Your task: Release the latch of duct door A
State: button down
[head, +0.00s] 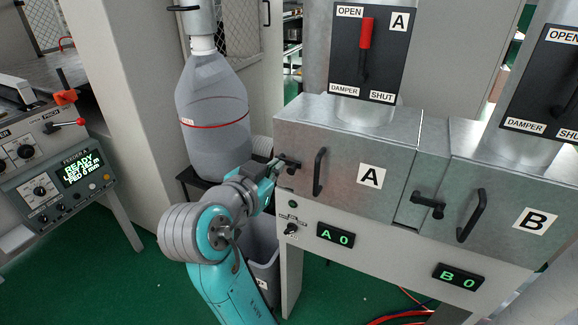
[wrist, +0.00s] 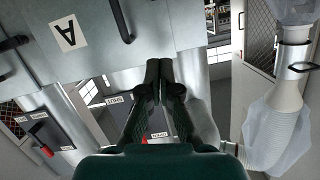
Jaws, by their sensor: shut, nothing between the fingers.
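Duct door A (head: 340,180) is a grey metal door marked with a black "A" on white, and it looks closed. Its black bar handle (head: 319,172) stands upright near its left side; the handle also shows in the wrist view (wrist: 122,20). The small black latch (head: 292,165) is at the door's left edge. My gripper (head: 280,164) is at this latch; whether it touches cannot be told. In the wrist view my gripper (wrist: 165,66) has its dark fingers together, with nothing seen between them, and the latch is not clearly visible.
Door B (head: 505,205), with its own latch (head: 428,204) and handle (head: 472,216), is to the right. Displays A (head: 335,235) and B (head: 458,277) read 0. Damper A's red-tipped lever (head: 366,45) points up. A clear collection bag (head: 212,110) hangs left of door A.

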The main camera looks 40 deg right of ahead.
jog(key=shift+d, duration=0.1)
send_over(290, 168)
jog(key=s, duration=0.2)
jog(key=f, duration=0.1)
jog(key=a+f, duration=0.1)
jog(key=shift+f, duration=0.35)
jog(key=f, duration=0.3)
jog(key=shift+w+a+f, duration=0.25)
jog(key=shift+w+f, duration=0.05)
jog(key=shift+f, duration=0.05)
jog(key=shift+d, duration=0.1)
jog(key=shift+s+f, duration=0.1)
jog(key=shift+f, duration=0.05)
